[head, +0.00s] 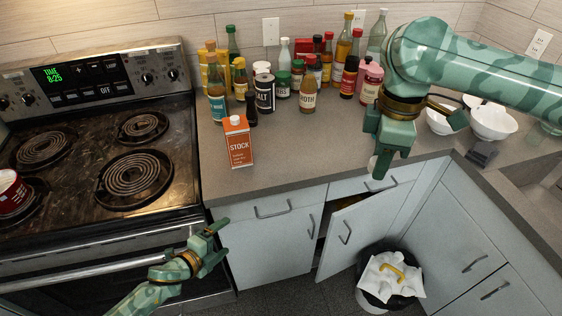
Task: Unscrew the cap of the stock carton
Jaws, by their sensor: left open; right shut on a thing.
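The orange-red stock carton (239,149) stands upright on the counter near its front edge, just right of the stove. A small white cap (234,120) shows on its top. My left gripper (220,243) is open and empty, low in front of the cabinets and below the carton, apart from it. My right gripper (382,174) is well to the right of the carton, over the counter's front edge. It is shut on a small pale thing (373,164), mostly hidden by the fingers, so I cannot tell what it is.
Several bottles and jars, including a salt jar (265,94) and a broth bottle (308,95), crowd the counter behind the carton. White bowls (492,122) stand at the right. Counter right of the carton is clear.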

